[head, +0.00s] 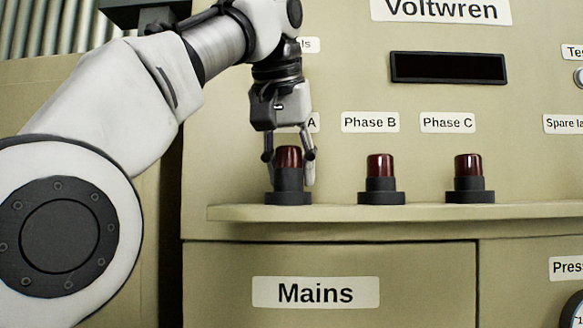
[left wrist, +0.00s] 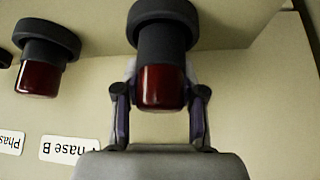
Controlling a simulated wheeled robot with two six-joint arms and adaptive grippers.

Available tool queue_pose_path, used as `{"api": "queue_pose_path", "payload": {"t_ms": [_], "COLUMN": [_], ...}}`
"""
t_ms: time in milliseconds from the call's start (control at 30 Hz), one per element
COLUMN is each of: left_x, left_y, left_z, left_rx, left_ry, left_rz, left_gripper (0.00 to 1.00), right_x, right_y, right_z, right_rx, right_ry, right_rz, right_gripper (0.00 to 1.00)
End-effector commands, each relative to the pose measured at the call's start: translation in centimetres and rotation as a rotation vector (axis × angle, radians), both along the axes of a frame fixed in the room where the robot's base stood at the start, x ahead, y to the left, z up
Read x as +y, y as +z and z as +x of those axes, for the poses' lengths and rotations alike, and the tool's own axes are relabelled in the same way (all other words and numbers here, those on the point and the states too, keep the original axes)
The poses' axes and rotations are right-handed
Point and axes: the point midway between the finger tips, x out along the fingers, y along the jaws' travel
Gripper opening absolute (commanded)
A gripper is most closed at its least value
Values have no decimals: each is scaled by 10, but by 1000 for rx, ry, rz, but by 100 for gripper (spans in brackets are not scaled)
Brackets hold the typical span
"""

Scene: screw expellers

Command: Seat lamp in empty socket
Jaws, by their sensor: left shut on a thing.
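A dark red lamp (head: 289,157) stands upright in the leftmost black socket (head: 288,190) on the shelf, under a label that ends in "A". My left gripper (head: 290,154) comes down from above and is shut on this lamp, with a finger on each side. In the left wrist view the lamp (left wrist: 161,87) sits between the fingers, against the socket (left wrist: 163,30). Whether it is fully seated is hard to tell. The Phase B lamp (head: 380,165) and Phase C lamp (head: 468,164) stand upright in their own sockets. My right gripper is not seen.
The sockets stand on a narrow beige shelf (head: 400,214) in front of a panel. A dark display (head: 448,68) is above, and a Mains label (head: 315,292) is on the door below. A Spare label (head: 563,124) is at the right edge. The shelf right of Phase C is clear.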

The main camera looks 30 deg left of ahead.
Motion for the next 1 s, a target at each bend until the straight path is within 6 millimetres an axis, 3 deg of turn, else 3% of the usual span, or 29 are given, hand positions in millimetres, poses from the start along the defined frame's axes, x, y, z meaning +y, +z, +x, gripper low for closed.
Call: {"api": "queue_pose_path", "payload": {"t_ms": [700, 1000], "left_x": [1, 1], "left_y": [-9, 1], "left_z": [0, 0], "left_rx": [0, 0], "left_ry": [0, 0], "left_rz": [0, 0], "left_gripper": [0, 0], "right_x": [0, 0], "right_y": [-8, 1], "right_z": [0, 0], "right_rx": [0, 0], "right_ry": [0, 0], "right_rz": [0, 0], "right_gripper": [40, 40]}}
